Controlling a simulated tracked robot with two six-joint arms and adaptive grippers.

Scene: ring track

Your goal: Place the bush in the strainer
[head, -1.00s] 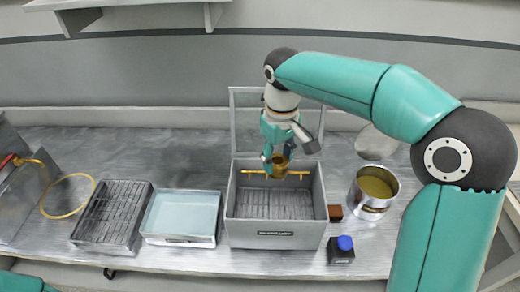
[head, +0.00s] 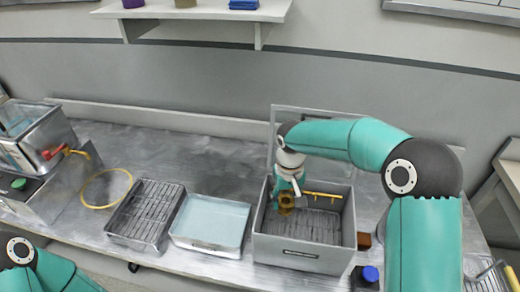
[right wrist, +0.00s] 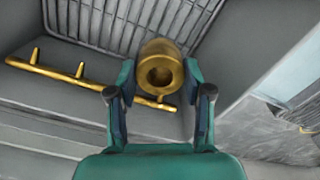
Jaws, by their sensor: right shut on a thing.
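The bush (head: 286,204) is a short brass-coloured cylinder with a hole through it. My right gripper (head: 288,192) is shut on it and holds it at the grey open box (head: 303,255), near the box's brass rail (head: 325,195). In the right wrist view the bush (right wrist: 161,68) sits between the two fingers (right wrist: 160,95), its bored end towards the camera. A wire basket with a yellow handle (head: 487,277), perhaps the strainer, is cut off at the bottom right edge. My left gripper is out of view.
A dark slatted tray (head: 145,213) and a pale blue shallow tray (head: 212,222) stand left of the box. A brass ring (head: 106,188) lies further left. A blue-capped bottle (head: 369,275) stands at the box's front right. The bench behind the trays is clear.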

